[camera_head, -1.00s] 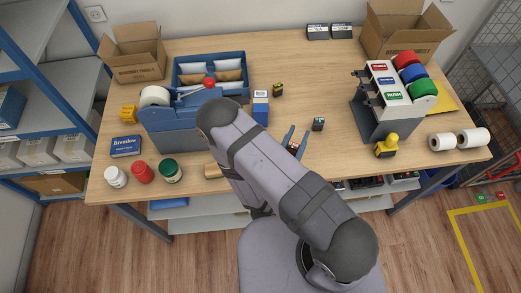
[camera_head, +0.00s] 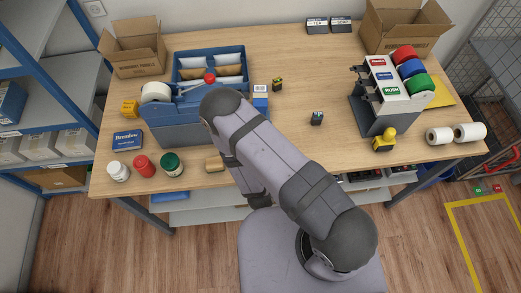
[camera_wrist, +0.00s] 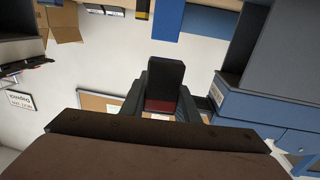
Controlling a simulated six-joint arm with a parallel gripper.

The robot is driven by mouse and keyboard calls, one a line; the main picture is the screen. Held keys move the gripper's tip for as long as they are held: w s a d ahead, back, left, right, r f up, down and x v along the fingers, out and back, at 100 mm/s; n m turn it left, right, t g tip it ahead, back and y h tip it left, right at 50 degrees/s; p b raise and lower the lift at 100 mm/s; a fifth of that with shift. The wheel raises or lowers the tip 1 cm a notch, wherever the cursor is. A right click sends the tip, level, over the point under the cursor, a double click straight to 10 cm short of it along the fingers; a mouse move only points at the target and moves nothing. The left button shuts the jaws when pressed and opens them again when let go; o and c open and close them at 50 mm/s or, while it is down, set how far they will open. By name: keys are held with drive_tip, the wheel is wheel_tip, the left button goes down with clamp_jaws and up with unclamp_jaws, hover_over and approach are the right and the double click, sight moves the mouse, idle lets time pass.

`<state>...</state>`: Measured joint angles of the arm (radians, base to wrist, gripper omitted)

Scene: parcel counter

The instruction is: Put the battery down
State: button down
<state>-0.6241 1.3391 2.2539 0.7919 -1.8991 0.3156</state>
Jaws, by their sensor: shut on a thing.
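In the wrist view my gripper (camera_wrist: 163,92) is shut on a dark block with a red band, the battery (camera_wrist: 165,74). Its two fingers press on the battery's left and right sides. In the head view my arm hides my gripper and the battery, so their height over the table (camera_head: 340,170) cannot be told there.
A small dark block (camera_head: 317,118) and a black-and-yellow one (camera_head: 277,84) stand on the table.

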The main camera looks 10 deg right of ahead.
drive_tip(key=shift+f+p, duration=1.4)
drive_tip(key=shift+f, duration=3.4)
drive_tip(key=shift+f, duration=0.1)
drive_tip(key=shift+f, duration=0.15)
drive_tip(key=c, duration=1.4)
unclamp_jaws()
drive_tip(key=shift+o, duration=0.2)
